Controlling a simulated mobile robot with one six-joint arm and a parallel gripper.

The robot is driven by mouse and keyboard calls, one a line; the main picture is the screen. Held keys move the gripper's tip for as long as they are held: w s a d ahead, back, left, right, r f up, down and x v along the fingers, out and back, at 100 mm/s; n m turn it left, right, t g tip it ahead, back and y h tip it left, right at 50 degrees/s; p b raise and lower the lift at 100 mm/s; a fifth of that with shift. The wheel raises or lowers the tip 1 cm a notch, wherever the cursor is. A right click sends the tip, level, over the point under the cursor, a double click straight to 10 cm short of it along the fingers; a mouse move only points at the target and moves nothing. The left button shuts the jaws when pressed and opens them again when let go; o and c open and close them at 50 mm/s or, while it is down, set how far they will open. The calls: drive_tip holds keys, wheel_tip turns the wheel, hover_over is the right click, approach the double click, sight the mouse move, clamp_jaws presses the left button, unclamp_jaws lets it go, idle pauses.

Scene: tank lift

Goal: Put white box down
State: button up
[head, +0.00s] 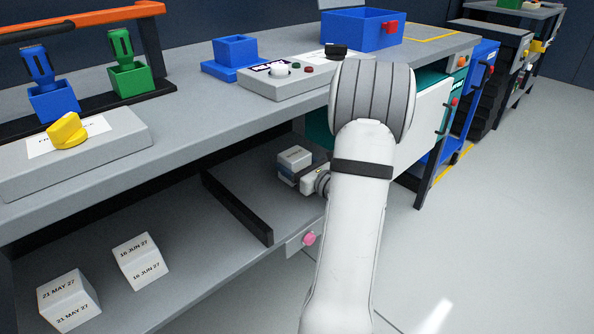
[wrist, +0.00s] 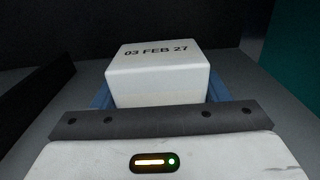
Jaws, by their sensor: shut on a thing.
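A white box (wrist: 158,72) marked "03 FEB 27" fills the middle of the wrist view, between the blue fingers of my gripper (wrist: 157,95). My gripper is shut on it. In the head view the white box (head: 294,155) and my gripper (head: 291,172) are on the lower shelf (head: 225,163), right of a dark divider bar (head: 237,205). My arm hides part of the gripper. I cannot tell whether the box touches the shelf.
Two other white boxes (head: 69,300) (head: 141,261), dated 21 MAY 27 and 16 JUN 27, stand left of the divider. The worktop (head: 190,120) is overhead. A pink knob (head: 309,238) is on the shelf front. Shelf space around the held box looks clear.

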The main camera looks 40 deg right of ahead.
drive_tip(key=shift+f, duration=0.35)
drive_tip(key=shift+f, duration=0.1)
drive_tip(key=shift+f, duration=0.15)
drive_tip(key=o, duration=1.1)
drive_tip(key=shift+c, duration=0.2)
drive_tip(key=shift+r, duration=0.3)
drive_tip(key=s+p, duration=0.1)
drive_tip(key=s, duration=0.2)
drive_tip(key=s+p, duration=0.1)
drive_tip(key=s, duration=0.3)
drive_tip(key=s+d+p, duration=0.1)
drive_tip(key=s, duration=0.2)
drive_tip(key=shift+s+p, duration=0.3)
drive_tip(key=shift+p, duration=0.05)
drive_tip(key=shift+s, duration=0.7)
